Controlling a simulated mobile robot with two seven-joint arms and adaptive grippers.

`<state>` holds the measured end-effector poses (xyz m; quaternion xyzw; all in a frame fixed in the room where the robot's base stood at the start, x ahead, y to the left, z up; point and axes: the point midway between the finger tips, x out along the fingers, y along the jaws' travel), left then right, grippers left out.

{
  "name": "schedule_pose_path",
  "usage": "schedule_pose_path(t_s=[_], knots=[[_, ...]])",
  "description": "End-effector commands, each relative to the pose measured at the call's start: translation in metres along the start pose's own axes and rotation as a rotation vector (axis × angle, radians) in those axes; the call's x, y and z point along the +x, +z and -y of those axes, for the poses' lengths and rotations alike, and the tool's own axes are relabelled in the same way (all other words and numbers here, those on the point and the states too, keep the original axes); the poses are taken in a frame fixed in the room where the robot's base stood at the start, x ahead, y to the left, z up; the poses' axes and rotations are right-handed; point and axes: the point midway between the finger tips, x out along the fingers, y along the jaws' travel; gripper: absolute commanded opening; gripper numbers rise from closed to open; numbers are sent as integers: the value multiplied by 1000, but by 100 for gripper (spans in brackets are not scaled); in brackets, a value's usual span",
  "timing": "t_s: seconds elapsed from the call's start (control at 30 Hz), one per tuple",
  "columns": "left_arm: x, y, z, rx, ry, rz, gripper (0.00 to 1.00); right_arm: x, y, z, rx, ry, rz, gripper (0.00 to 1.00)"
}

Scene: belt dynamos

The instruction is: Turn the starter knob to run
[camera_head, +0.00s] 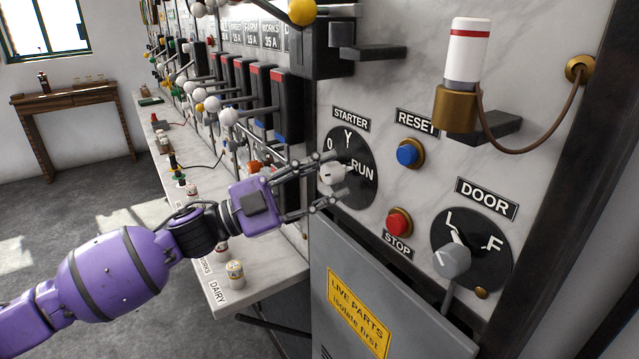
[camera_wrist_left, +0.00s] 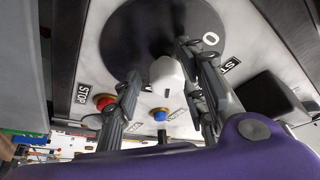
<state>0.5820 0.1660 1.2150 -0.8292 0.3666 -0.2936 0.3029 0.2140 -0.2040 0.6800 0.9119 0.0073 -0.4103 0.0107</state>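The starter knob (camera_head: 332,174) is a small white knob on a round black dial (camera_head: 352,190) marked O, Y and RUN, under a STARTER label. Its pointer direction is not clear. My left gripper (camera_head: 335,178) is at the dial with one finger above the knob and one below it. In the left wrist view the white knob (camera_wrist_left: 167,73) sits between the fingers (camera_wrist_left: 161,68). A gap shows on its left side; the right finger is very close, and I cannot tell if it touches. My right gripper is not in view.
A blue RESET button (camera_head: 407,154) and a red STOP button (camera_head: 398,222) sit right of the dial. The grey DOOR knob (camera_head: 452,260) is lower right. A grey cabinet door (camera_head: 400,310) with a yellow warning sign is below. Levers (camera_head: 270,95) crowd the panel at left.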

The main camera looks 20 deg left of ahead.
Motion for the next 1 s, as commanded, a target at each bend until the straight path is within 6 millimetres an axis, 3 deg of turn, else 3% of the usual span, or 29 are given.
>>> schedule_pose_path(t_s=[0.17, 0.6, 0.8, 1.0], knots=[[-17, 1, 0, -1, 0, 4, 39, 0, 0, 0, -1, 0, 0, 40], [-102, 1, -1, -2, 0, 4, 39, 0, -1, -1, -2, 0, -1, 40], [-118, 1, -1, -1, 1, 2, 39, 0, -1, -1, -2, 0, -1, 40], [-120, 0, -1, 0, 1, 0, 39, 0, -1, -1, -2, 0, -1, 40]])
